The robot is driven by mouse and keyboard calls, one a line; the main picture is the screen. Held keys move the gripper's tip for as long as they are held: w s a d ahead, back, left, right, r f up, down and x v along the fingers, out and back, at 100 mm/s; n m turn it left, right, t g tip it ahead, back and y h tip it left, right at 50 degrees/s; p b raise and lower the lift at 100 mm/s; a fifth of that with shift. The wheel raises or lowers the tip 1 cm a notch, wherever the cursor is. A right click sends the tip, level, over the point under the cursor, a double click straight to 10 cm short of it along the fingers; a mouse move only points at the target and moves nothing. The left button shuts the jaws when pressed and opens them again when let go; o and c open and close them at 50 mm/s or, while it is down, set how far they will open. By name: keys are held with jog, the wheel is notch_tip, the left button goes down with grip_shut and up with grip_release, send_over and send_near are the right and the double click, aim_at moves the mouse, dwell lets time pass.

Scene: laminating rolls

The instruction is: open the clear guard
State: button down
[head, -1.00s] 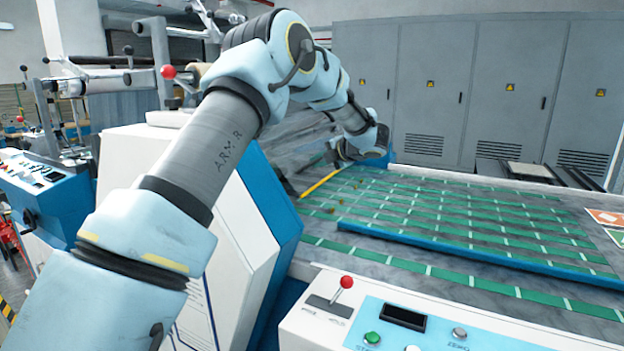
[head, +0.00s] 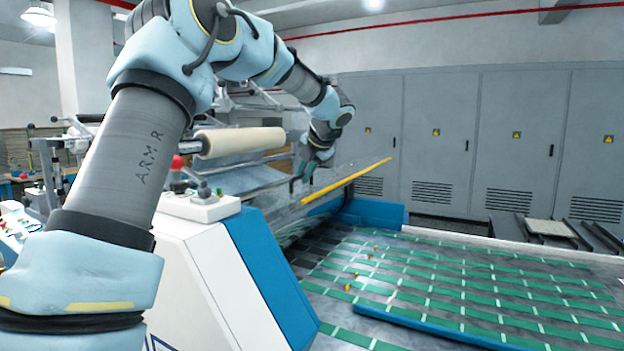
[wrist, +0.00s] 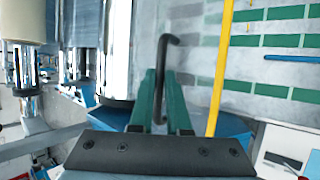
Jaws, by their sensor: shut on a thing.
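The clear guard (head: 325,183) is raised and tilted above the machine bed, with a yellow strip (head: 345,181) along its edge. The strip also runs top to bottom in the wrist view (wrist: 219,70). My gripper (head: 303,176) is at the guard's left part. In the wrist view my gripper's green fingers (wrist: 160,78) are shut on a black bent handle (wrist: 166,42). The see-through panel is hard to make out against the background.
The bed with green belts (head: 460,275) lies open below the guard. A blue bar (head: 430,328) lies across its near side. A white and blue machine housing (head: 215,270) stands left, below my arm. A pale roll (head: 240,141) is behind it. Grey cabinets (head: 440,140) line the back wall.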

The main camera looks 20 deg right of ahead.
jog(key=shift+w+a+r+g, duration=0.25)
jog(key=shift+w+a+g, duration=0.15)
jog(key=shift+w+a, duration=0.4)
jog(key=shift+s+a, duration=0.1)
jog(key=shift+a, duration=0.05)
jog(key=c, duration=1.1)
grip_release()
jog(key=shift+o, duration=1.1)
jog(key=shift+d, duration=0.2)
jog(key=shift+r, duration=0.1)
jog(key=shift+s+d+r, duration=0.1)
jog(key=shift+s+r, duration=0.2)
jog(key=a+b+v, duration=0.1)
jog(key=b+v, duration=0.2)
jog(key=v, duration=0.7)
jog(key=shift+d, duration=0.3)
